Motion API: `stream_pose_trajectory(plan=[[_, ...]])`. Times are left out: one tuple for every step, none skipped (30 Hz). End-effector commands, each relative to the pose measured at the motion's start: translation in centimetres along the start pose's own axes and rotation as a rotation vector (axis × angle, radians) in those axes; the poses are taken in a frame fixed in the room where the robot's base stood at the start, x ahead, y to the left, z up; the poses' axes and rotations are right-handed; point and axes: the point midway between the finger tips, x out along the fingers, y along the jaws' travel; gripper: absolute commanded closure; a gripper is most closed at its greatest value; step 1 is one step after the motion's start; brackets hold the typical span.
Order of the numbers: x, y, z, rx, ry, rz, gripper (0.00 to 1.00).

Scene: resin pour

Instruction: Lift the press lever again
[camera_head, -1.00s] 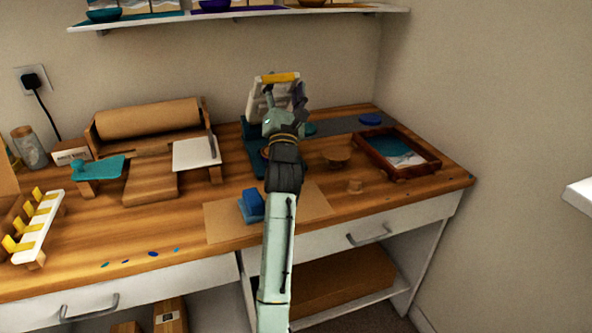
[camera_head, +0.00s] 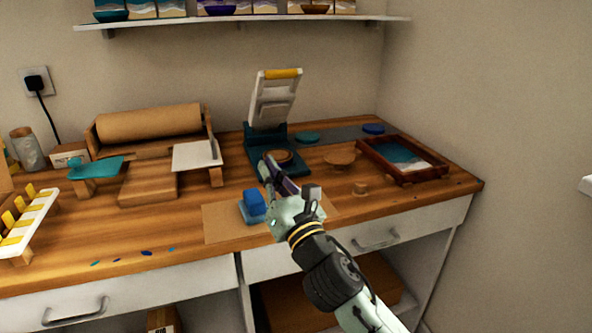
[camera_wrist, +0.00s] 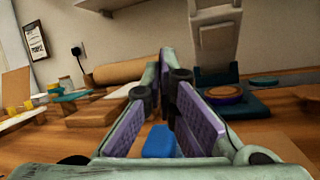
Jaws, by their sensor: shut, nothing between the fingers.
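The press stands near the back of the bench, with a teal base (camera_head: 262,133) and a white lever (camera_head: 272,105) with a yellow handle (camera_head: 283,74). The lever stands raised, tilted up well clear of the base. A round wooden-coloured piece (camera_head: 279,156) sits on the base under it. My gripper (camera_head: 265,164) is in front of the press base, below the lever and apart from it. Its purple-padded fingers are shut and empty. In the wrist view my gripper (camera_wrist: 165,58) points toward the wall, with the lever (camera_wrist: 216,45) to its right, its top cut off.
A blue block (camera_head: 253,202) lies on a brown mat (camera_head: 222,222) in front of the press. A framed tray (camera_head: 430,173) and small round wooden stands (camera_head: 339,159) are to the right. A paper roll (camera_head: 150,122) and a white board (camera_head: 192,155) stand to the left.

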Motion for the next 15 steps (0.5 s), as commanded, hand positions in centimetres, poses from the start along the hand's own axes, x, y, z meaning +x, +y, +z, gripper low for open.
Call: stream_pose_trajectory(plan=[[-1.5, -3.0, -1.0, -0.073, 0.024, -0.063, 1.00], [-2.1, -4.2, -1.4, -0.110, 0.037, -0.090, 1.00], [-2.9, -5.6, -1.8, -0.152, 0.053, -0.120, 1.00], [-3.4, -6.5, -2.1, -0.179, 0.063, -0.139, 1.00], [-3.8, -7.2, -2.3, -0.200, 0.072, -0.154, 1.00], [-4.3, -7.9, -2.5, -0.223, 0.082, -0.169, 1.00], [-4.5, -8.3, -2.6, -0.236, 0.087, -0.178, 1.00], [-4.7, -8.6, -2.7, -0.245, 0.092, -0.184, 1.00], [-4.7, -8.8, -2.7, -0.252, 0.095, -0.188, 1.00], [-4.4, -8.7, -2.7, -0.252, 0.095, -0.186, 1.00], [-4.1, -8.7, -2.6, -0.251, 0.094, -0.185, 1.00], [-3.7, -8.7, -2.6, -0.250, 0.093, -0.184, 1.00], [-3.3, -8.8, -2.5, -0.249, 0.093, -0.184, 1.00], [-2.8, -8.8, -2.5, -0.248, 0.093, -0.184, 1.00], [-2.1, -8.9, -2.6, -0.246, 0.093, -0.183, 1.00]])
